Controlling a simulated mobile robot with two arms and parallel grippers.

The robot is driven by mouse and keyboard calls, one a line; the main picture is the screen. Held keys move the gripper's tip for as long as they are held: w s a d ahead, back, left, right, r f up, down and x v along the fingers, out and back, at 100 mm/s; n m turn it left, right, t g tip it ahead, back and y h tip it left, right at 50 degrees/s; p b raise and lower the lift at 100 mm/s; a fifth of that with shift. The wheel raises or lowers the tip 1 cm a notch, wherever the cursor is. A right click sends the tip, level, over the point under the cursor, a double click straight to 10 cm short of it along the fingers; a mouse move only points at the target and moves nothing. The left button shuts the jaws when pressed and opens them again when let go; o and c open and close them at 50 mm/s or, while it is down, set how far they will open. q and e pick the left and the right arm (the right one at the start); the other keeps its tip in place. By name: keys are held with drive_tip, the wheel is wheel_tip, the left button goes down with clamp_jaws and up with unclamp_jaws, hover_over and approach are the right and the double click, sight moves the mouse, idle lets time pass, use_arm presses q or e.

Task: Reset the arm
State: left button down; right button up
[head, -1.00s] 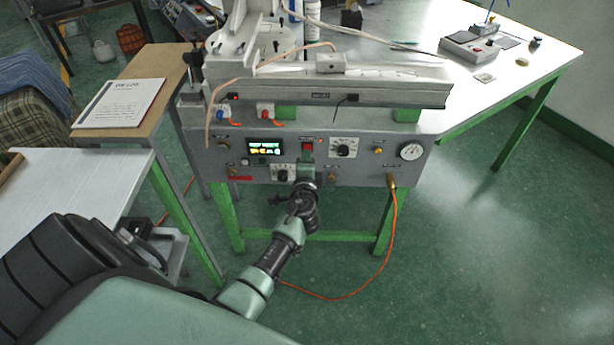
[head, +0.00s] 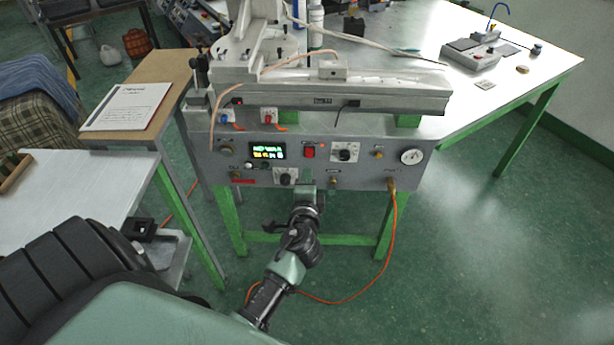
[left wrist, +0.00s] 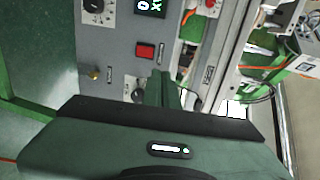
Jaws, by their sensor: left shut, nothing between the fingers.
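My left arm reaches in from the lower left in the head view, with its gripper (head: 307,190) in front of the lower part of the wax machine's grey control panel (head: 225,160). The gripper is shut and holds nothing. In the left wrist view the shut fingers (left wrist: 158,88) point toward the panel, below the red switch (left wrist: 146,50). The same red switch (head: 310,152) shows in the head view, above the gripper and apart from it. The lit display (head: 267,152) is left of the switch. Black knobs (head: 344,152) sit on the panel. My right gripper is not in view.
An orange cable (head: 392,230) hangs from the panel's right side to the floor. A white side table (head: 75,195) and a wooden table with a paper (head: 130,105) stand at left. A grey control box (head: 474,56) is on the white bench. The floor at right is clear.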

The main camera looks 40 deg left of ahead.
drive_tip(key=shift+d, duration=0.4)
use_arm(q)
drive_tip(key=s+d+f+n+g+h, duration=0.1)
drive_tip(key=s+d+f+g+h, duration=0.2)
drive_tip(key=f, duration=0.7)
drive_tip(key=s+d+f+g+h, duration=0.1)
drive_tip(key=s+d+f, duration=0.3)
drive_tip(key=f, duration=0.6)
drive_tip(key=s+d+f+n+g+h, duration=0.15)
drive_tip(key=s+f, duration=0.35)
drive_tip(key=f, duration=0.5)
drive_tip(key=s+f+n+g+h, duration=0.1)
drive_tip(key=s+f, duration=0.4)
drive_tip(key=s, duration=0.6)
drive_tip(key=s+d+f+n+g+h, duration=0.1)
drive_tip(key=s+f+n+g, duration=0.2)
drive_tip(key=s+f, duration=0.3)
drive_tip(key=s+d+f+n+g+h, duration=0.1)
drive_tip(key=s+f, duration=0.5)
drive_tip(key=s, duration=1)
drive_tip(key=shift+s+f+n+g, duration=0.2)
drive_tip(key=shift+s+n+g, duration=0.15)
drive_tip(key=shift+n+g, duration=0.55)
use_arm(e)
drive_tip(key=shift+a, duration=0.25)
use_arm(q)
drive_tip(key=shift+w+d, duration=0.1)
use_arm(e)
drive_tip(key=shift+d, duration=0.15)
